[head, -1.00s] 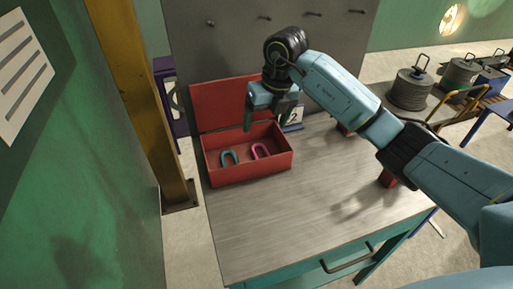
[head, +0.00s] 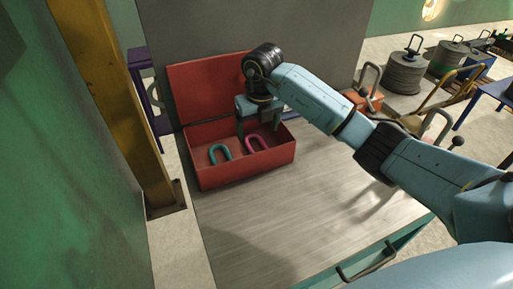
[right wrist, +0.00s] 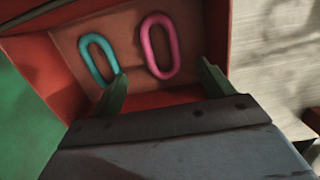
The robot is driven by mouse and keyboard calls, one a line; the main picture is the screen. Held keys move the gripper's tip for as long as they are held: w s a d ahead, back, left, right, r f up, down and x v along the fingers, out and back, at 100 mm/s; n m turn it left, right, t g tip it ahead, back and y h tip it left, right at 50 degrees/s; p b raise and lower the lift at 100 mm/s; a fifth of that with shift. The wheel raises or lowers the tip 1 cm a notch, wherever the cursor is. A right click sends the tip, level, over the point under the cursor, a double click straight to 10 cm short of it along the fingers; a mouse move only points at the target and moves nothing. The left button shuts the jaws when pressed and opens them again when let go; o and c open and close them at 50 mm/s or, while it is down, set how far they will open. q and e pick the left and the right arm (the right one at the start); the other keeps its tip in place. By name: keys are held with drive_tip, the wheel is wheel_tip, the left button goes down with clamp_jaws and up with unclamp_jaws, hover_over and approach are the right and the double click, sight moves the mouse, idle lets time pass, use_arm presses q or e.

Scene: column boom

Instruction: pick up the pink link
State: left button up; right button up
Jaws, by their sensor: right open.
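The pink link (head: 262,139) lies on the floor of an open red box (head: 248,172) on the workbench. In the right wrist view it is a long closed ring (right wrist: 146,45), tilted slightly, right of a teal link (right wrist: 85,50). The teal link also lies in the box in the head view (head: 213,154). My right gripper (head: 259,128) points down over the box, close above the pink link. Its green fingers (right wrist: 163,75) are spread and empty. In the wrist view the pink link lies beyond the tips, between their lines. My left gripper is not in view.
The box's raised lid (head: 205,90) stands behind it, near my right gripper. The bench top (head: 290,215) in front is clear. A yellow post (head: 110,100) stands left. A red object (head: 357,100) with a handle sits at the bench's back right.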

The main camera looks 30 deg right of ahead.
sight(257, 148)
drive_tip(key=f, duration=0.4)
drive_tip(key=w+f, duration=0.1)
drive_tip(key=f, duration=0.1)
drive_tip(key=shift+d+f+b, duration=0.2)
drive_tip(key=shift+f+b, duration=0.05)
drive_tip(key=shift+b, duration=0.05)
drive_tip(key=c, duration=1.2)
